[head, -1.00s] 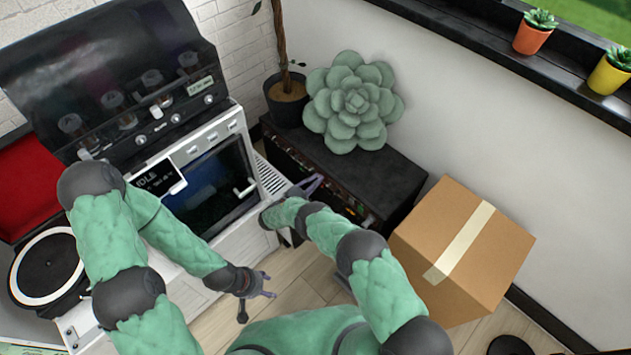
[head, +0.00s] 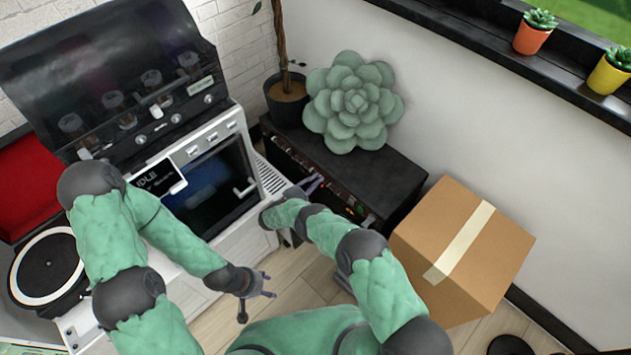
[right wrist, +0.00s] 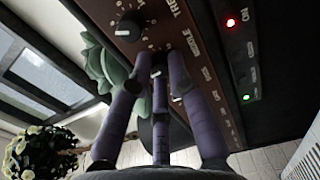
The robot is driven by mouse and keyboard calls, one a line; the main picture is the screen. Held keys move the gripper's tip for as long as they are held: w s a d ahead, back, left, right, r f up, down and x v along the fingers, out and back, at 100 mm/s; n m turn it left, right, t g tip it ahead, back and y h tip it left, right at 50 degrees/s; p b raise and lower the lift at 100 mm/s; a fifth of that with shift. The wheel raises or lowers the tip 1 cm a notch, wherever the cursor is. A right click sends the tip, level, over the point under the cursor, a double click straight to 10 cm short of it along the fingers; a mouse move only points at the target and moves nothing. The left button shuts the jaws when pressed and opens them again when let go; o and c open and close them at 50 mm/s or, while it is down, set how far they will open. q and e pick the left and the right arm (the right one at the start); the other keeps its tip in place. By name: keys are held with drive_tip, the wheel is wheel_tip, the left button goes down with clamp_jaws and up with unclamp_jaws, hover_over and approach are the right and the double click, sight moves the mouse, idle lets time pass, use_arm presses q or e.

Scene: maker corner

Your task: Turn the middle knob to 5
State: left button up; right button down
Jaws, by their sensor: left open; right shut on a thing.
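The black amplifier (head: 395,182) stands against the wall in the head view, its brown knob panel (right wrist: 122,52) facing my right arm. In the right wrist view, a black knob (right wrist: 130,27) with a white scale shows clear of my fingers. The middle knob, beside the label MIDDLE, is mostly hidden behind my fingers, so its pointer cannot be read. My right gripper (right wrist: 158,72) is shut on it; this gripper also shows at the panel in the head view (head: 313,184). My left gripper (head: 262,290) is open and empty above the floor, away from the amplifier.
A green succulent-shaped cushion (head: 352,103) rests on the amplifier. A cardboard box (head: 425,235) stands close at its right, near my right arm. A white machine (head: 225,240) with a screen stands at left. A red light (right wrist: 231,22) glows on the panel.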

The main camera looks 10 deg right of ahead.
drive_tip(key=shift+s+d+f, duration=0.15)
drive_tip(key=shift+s+f, duration=0.1)
idle(0.6)
drive_tip(key=c, duration=1.4)
unclamp_jaws()
drive_tip(key=shift+c, duration=0.2)
drive_tip(key=shift+r, duration=0.1)
drive_tip(key=shift+w+r, duration=0.1)
drive_tip(key=v, duration=1.2)
